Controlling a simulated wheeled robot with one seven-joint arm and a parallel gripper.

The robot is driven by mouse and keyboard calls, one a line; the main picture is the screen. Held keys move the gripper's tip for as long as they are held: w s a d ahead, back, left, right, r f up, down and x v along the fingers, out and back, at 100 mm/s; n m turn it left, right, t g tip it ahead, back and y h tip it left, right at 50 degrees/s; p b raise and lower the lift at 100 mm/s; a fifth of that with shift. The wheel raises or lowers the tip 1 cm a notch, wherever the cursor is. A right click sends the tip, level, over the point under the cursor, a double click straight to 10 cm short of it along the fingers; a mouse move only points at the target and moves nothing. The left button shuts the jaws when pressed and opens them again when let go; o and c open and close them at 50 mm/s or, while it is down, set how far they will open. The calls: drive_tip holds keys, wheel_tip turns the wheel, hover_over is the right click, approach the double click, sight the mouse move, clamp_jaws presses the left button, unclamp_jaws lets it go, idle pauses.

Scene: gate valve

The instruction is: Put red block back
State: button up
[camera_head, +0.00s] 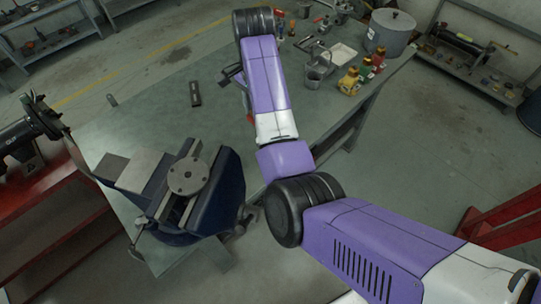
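My purple and white arm reaches over the green workbench (150,115) and hides much of its middle. A dark part, which looks like a piece of my gripper (231,75), sticks out at the left edge of the arm; its fingers are hidden, so I cannot tell if they are open or shut. A small red patch (249,118) shows at the arm's left edge just below it. It may be the red block, mostly hidden by the arm; I cannot tell whether it is held or lies on the bench.
A dark blue vise (220,190) with a round metal flange (188,176) stands at the front. A small dark bar (195,93) lies on the bench. Yellow bottles (349,80), a metal cup (316,72) and a grey pot (390,32) stand at the right. The bench's left middle is clear.

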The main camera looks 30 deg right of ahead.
wheel_tip(320, 180, down, 15)
drive_tip(key=b, duration=0.5)
drive_tip(key=shift+r, duration=0.15)
drive_tip(key=shift+f, duration=2.45)
drive_tip(key=shift+f, duration=0.15)
drive_tip(key=o, duration=1.3)
wheel_tip(320, 180, up, 12)
drive_tip(key=shift+r+b, duration=0.2)
drive_tip(key=shift+b, duration=0.35)
